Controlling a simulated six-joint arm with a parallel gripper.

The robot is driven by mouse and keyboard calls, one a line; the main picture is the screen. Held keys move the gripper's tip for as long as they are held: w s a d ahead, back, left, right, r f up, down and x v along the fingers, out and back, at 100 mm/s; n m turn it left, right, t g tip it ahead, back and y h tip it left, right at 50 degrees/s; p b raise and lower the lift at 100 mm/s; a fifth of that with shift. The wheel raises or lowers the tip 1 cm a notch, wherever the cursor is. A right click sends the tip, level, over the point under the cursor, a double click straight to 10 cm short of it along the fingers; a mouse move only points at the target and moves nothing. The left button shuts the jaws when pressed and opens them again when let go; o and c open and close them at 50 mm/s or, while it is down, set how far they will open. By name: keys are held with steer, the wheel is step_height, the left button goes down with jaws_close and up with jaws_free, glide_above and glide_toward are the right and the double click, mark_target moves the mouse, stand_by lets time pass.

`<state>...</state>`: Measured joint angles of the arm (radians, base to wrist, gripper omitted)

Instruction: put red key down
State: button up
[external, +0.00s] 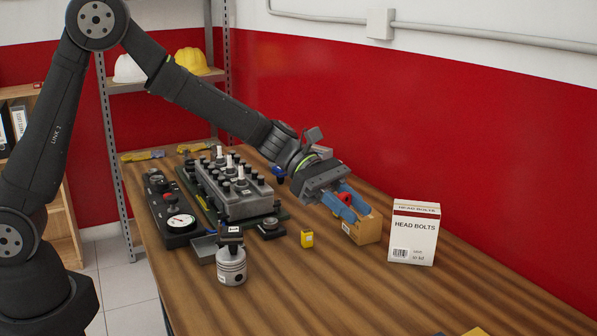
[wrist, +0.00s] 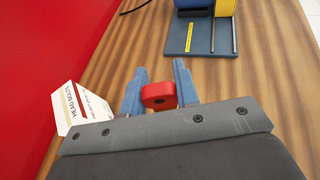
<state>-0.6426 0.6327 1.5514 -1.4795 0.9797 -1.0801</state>
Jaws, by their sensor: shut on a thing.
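The red key shows in the wrist view (wrist: 159,94) as a rounded red block with a dark hole, between the two blue fingers of my gripper (wrist: 160,90). In the external view only a small red part of the key (external: 345,198) shows between the fingers. My gripper (external: 349,207) is shut on the key. It is in front of or over a small brown cardboard box (external: 371,230); whether they touch cannot be told. The lower part of the key is hidden.
A white HEAD BOLTS box (external: 413,236) stands right of my gripper. A grey engine block (external: 240,194), a piston (external: 231,266), a gauge panel (external: 180,224) and a small yellow block (external: 307,239) stand to the left. The front right of the wooden table (external: 370,295) is mostly clear.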

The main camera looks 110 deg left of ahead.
steer(key=w+a+n+y, duration=0.3)
steer(key=a+n+y, duration=0.75)
steer(key=a, duration=1.65)
steer(key=shift+m+t+y, duration=0.25)
steer(key=shift+t+y, duration=0.05)
steer(key=shift+y, duration=0.15)
steer(key=a+f, duration=0.3)
steer(key=f, duration=0.1)
steer(key=s+a+f, duration=0.1)
steer(key=a+f, duration=0.2)
steer(key=a, duration=0.1)
steer(key=s+a+f, duration=0.1)
steer(key=a+f, duration=0.2)
steer(key=f, duration=0.1)
steer(key=shift+s+a+f, duration=0.15)
steer(key=shift+a+f, duration=0.15)
steer(key=shift+a, duration=0.1)
steer(key=shift+a+f, duration=0.1)
steer(key=shift+f, duration=1.95)
steer(key=shift+f, duration=0.15)
steer(key=o, duration=1)
steer(key=shift+o, duration=0.2)
